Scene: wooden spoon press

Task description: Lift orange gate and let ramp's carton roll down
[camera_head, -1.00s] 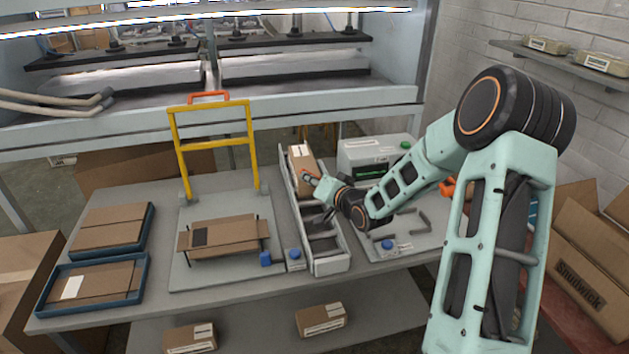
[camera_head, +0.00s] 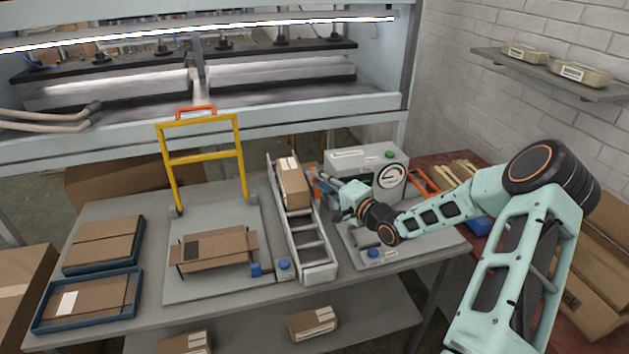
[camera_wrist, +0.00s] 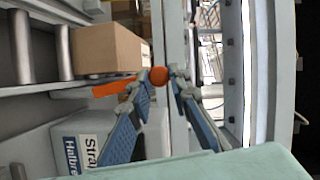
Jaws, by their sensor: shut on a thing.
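The brown carton (camera_head: 292,184) lies on the upper part of the grey roller ramp (camera_head: 317,271); it also shows in the wrist view (camera_wrist: 108,50). The orange gate (camera_head: 313,172) shows as a small patch at the carton's right side. In the wrist view, an orange bar (camera_wrist: 113,87) lies along the carton's edge, with an orange round knob (camera_wrist: 159,76) near it. My gripper (camera_head: 318,186) is just right of the ramp. Its fingertips (camera_wrist: 160,75) are shut on the knob. Whether the bar still blocks the carton is hard to tell.
A grey machine with a dial (camera_head: 390,176) stands close right of my gripper. A yellow frame (camera_head: 205,158) and an open flat carton (camera_head: 215,248) are left of the ramp. Blue trays (camera_head: 88,322) lie further left. The ramp's lower rollers are bare.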

